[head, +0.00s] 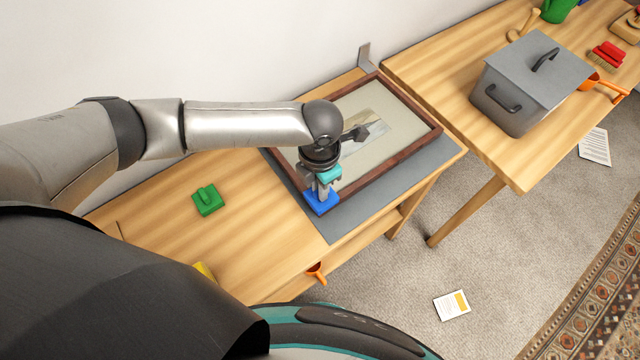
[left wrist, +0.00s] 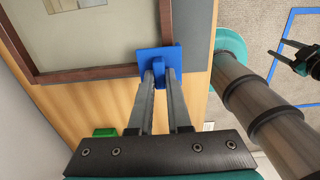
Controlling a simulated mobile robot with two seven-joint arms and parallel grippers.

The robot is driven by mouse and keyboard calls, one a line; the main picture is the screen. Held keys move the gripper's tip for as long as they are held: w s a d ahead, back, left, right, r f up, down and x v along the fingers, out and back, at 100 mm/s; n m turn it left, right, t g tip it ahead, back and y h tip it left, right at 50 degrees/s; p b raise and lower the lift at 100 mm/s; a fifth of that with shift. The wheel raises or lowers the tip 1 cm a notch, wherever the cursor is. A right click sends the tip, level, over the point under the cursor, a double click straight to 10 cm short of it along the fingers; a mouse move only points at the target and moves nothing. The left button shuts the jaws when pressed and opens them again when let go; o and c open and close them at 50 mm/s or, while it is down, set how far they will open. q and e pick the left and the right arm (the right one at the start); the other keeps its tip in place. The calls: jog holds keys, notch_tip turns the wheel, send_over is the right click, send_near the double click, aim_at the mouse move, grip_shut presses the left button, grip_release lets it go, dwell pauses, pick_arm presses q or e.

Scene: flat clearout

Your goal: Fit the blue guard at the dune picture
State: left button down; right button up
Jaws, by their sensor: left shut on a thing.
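The dune picture (head: 405,105) lies flat in a dark red-brown wooden frame on a grey mat (head: 345,222) on the table. My left gripper (head: 323,187) points down at the frame's near corner and is shut on the blue guard (head: 320,203). In the left wrist view, the fingers (left wrist: 160,78) pinch the raised tab of the blue guard (left wrist: 150,55), and its plate overlaps the frame corner (left wrist: 120,72). I cannot tell whether it is fully seated. A dark pronged shape at the right edge there looks like my right gripper (left wrist: 308,62); its jaws are unclear.
A green guard (head: 208,200) lies on the table to the left, and part of a yellow thing (head: 205,271) shows nearer. A grey bracket-like piece (head: 364,56) stands behind the picture. A lidded grey pot (head: 530,85) stands on the second table. A card (head: 452,305) lies on the carpet.

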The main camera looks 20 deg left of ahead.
pick_arm(q)
jog(key=shift+f+b, duration=0.8)
jog(key=shift+f, duration=0.55)
jog(key=c, duration=0.8)
grip_release()
jog(key=shift+r, duration=0.1)
notch_tip(320, 180, up, 15)
jog(key=shift+r+p, duration=0.1)
jog(key=shift+p, duration=1.15)
jog(key=shift+s, duration=0.15)
